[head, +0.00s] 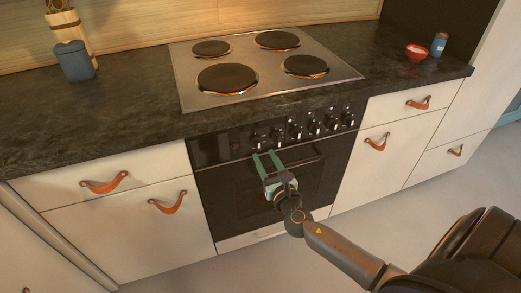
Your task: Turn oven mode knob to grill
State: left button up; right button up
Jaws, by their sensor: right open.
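The black oven (323,183) is built in under the hob. A row of several dark knobs (313,127) with light marks runs along its front panel. I cannot tell which is the mode knob, and the labels are too small to read. My right gripper (266,155) has green fingers and is open and empty. Its fingertips point at the panel, just below the leftmost knob (258,141), and appear apart from it. The gripper and wrist hide part of the oven door and handle. My left gripper is out of view.
The hob (258,66) with its plates sits in the dark worktop (120,115). White drawers with leather pulls (104,183) flank the oven. A blue-grey canister (75,61), a red bowl (416,53) and a blue shaker (438,44) stand on the worktop. Floor in front is clear.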

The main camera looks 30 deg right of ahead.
aim_at(259, 147)
jog(key=shift+x, duration=2.05)
grip_shut()
